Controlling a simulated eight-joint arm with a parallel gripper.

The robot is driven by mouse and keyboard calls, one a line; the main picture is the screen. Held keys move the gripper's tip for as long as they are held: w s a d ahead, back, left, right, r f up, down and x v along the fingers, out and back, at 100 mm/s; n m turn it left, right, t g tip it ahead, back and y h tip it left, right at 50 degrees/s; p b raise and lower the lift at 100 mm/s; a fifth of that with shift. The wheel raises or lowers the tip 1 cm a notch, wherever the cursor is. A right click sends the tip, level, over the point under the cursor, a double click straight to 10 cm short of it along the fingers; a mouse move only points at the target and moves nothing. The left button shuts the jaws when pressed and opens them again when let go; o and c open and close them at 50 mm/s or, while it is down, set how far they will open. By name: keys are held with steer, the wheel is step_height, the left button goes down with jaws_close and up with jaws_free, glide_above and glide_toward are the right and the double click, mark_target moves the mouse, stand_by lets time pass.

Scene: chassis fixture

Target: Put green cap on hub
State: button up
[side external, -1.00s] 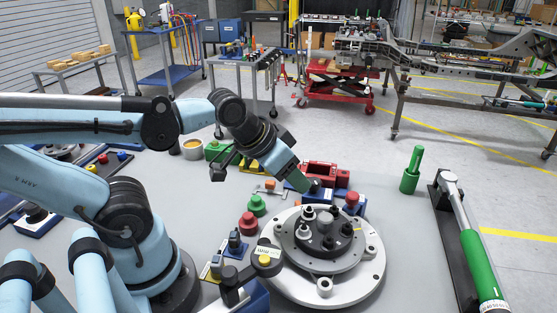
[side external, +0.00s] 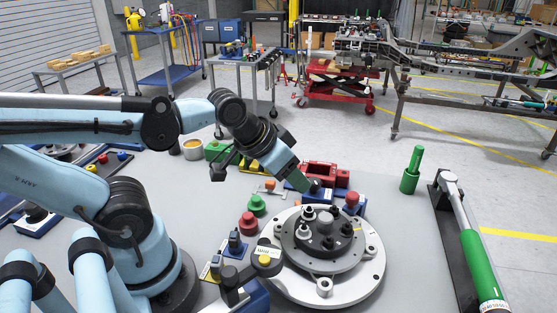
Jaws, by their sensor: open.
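A green knob-shaped cap (side external: 257,205) stands on the grey table, left of and behind the hub. The hub (side external: 328,236) is a dark raised centre with several studs, on a round light-grey flanged plate (side external: 362,268). My gripper (side external: 306,186) reaches down from the upper left, behind the hub and to the right of the green cap, apart from the cap. Its fingertips are small and partly lost against a blue block behind them. It is open, and I see nothing held in it.
A red knob (side external: 248,222) stands close in front of the green cap. A red block (side external: 318,171) and another red knob (side external: 352,199) lie behind the hub. A yellow-buttoned device (side external: 265,257) is at its left. A green-handled tool (side external: 478,262) lies right; table between is clear.

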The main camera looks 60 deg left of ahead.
stand_by(0.3)
steer(key=shift+c, duration=1)
steer(key=m+g, duration=0.7)
steer(key=m, duration=1.4)
glide_above(256, 198)
step_height(256, 198, down, 3)
steer(key=shift+f, duration=4)
